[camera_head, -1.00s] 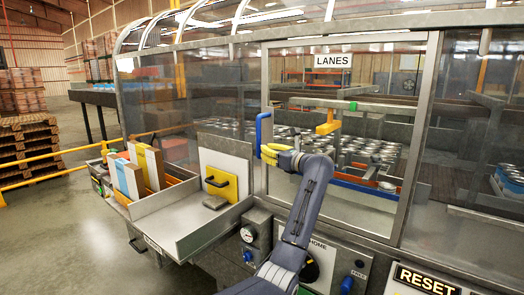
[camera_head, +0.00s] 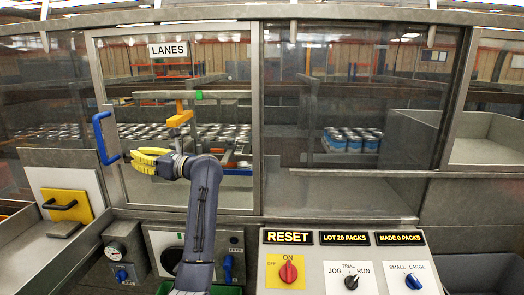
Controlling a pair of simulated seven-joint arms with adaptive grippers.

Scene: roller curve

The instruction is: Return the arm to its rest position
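My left arm (camera_head: 203,215) rises from the bottom of the head view. My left gripper (camera_head: 140,161) has yellow fingers pointing left, in front of the glass LANES door. It is a little to the right of the door's blue handle (camera_head: 102,138), with a small gap between them in the picture. The fingers overlap from this side, so I cannot tell whether they are open or shut. Nothing shows held in them. My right gripper is not in view.
The LANES door (camera_head: 186,22) fills the left of the machine front; cans stand behind it. A control panel with a red knob (camera_head: 288,272), black knob (camera_head: 351,282) and blue knob (camera_head: 413,281) is at lower right. A yellow plate with a black handle (camera_head: 68,206) is at far left.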

